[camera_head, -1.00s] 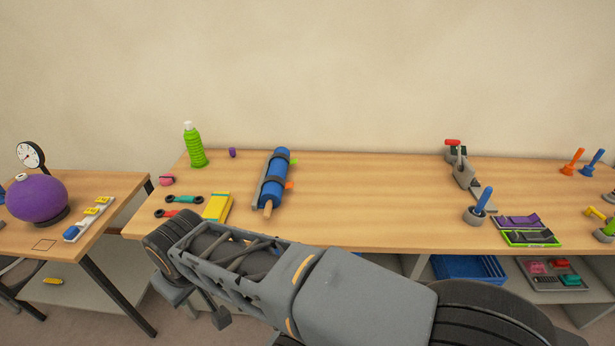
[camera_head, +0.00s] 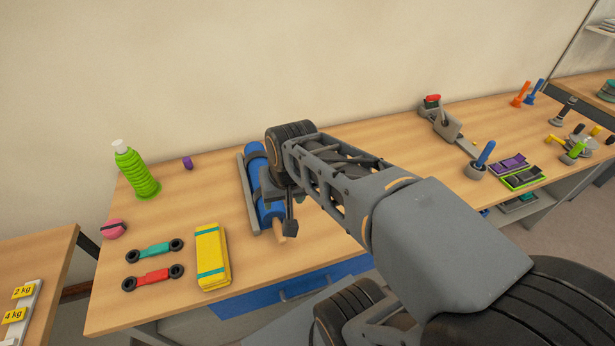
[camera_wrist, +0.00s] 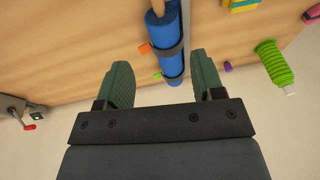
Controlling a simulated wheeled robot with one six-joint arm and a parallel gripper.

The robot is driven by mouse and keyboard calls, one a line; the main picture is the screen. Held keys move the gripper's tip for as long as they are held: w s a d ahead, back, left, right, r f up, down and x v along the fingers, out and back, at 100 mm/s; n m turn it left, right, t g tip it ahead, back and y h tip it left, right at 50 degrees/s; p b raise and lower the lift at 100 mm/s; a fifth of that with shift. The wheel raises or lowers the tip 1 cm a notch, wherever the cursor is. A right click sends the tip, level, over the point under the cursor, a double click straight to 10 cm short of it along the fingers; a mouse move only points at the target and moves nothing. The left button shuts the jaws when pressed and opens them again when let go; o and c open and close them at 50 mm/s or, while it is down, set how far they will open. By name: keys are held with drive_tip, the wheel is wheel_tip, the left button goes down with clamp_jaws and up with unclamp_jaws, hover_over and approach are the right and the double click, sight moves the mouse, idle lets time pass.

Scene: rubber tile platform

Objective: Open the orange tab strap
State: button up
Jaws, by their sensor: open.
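A blue roll (camera_head: 266,214) lies on the wooden bench in a grey holder (camera_head: 248,195), with a wooden rod end at its near end. Dark straps (camera_wrist: 165,50) cross the roll in the wrist view. The orange tab (camera_wrist: 145,48) sticks out at the left side of the roll (camera_wrist: 172,25), by one strap. My gripper (camera_wrist: 160,62) is open and empty, its two green fingers on either side of the roll's line in the picture. Whether they touch anything cannot be told. In the head view my wrist hides the middle of the roll and the orange tab.
A red-handled clamp (camera_head: 440,120) is far right. The bench between roll and clamp looks mostly clear.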

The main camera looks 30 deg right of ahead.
drive_tip(key=w+d+f+m+g+y+b, duration=0.1)
drive_tip(key=w+d+f+m+y, duration=0.15)
drive_tip(key=w+d+m, duration=0.55)
drive_tip(key=w+d+f+m+g+y+b, duration=0.1)
drive_tip(key=w+d+f+m+y+b, duration=0.15)
drive_tip(key=w+d+m, duration=0.55)
drive_tip(key=shift+m+h, duration=0.4)
drive_tip(key=shift+m, duration=0.4)
drive_tip(key=x, duration=1.3)
drive_tip(key=shift+s+a+f, duration=0.25)
drive_tip(key=shift+s+f, duration=0.05)
drive_tip(key=shift+s, duration=0.05)
drive_tip(key=shift+a+f, duration=0.2)
drive_tip(key=shift+f, duration=0.35)
clamp_jaws()
